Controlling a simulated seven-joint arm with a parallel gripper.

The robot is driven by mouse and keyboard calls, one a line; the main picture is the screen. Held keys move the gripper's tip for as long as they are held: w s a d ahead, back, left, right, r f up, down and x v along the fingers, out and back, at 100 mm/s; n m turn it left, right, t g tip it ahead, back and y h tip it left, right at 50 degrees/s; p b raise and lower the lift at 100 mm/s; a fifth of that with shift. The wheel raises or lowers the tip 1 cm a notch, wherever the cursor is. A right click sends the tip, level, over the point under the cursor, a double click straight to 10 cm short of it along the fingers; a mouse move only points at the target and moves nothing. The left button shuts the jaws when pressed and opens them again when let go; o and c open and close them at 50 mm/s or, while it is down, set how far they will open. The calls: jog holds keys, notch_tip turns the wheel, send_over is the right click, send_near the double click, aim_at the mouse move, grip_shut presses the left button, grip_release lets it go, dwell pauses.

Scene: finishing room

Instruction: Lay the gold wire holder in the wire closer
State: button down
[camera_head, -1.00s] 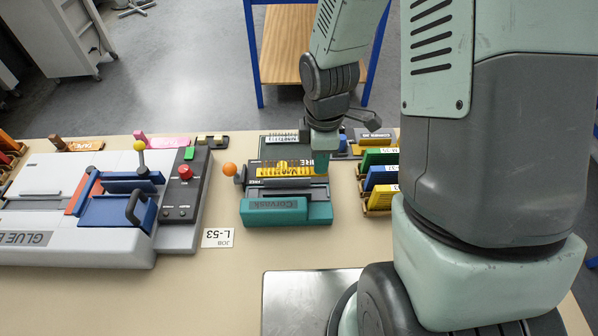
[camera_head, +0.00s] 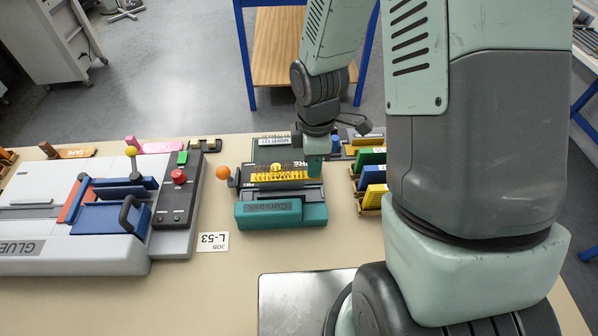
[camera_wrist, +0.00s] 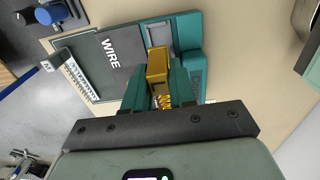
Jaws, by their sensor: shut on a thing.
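The gold wire holder (camera_head: 268,178) is a yellow-gold bar with tooth-like markings. In the head view it lies along the upper face of the wire closer (camera_head: 282,213), a dark and teal machine with an orange knob on its left. My gripper (camera_head: 314,168) is at the holder's right end. In the wrist view my gripper (camera_wrist: 160,85) is shut on the gold holder (camera_wrist: 157,62), with the closer's "WIRE" plate (camera_wrist: 105,60) beyond it. I cannot tell whether the holder touches the closer's bed; the fingers hide part of it.
A grey glue machine (camera_head: 75,235) with blue parts stands to the left. A rack of green, blue and yellow holders (camera_head: 370,175) stands close to the right of the closer.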

jog(key=shift+f, duration=3.2)
jog(key=shift+f, duration=0.6)
jog(key=c, duration=1.2)
grip_release()
jog(key=shift+r, duration=0.1)
jog(key=shift+r, duration=5.45)
jog(key=shift+f, duration=4.4)
jog(key=shift+r, duration=0.15)
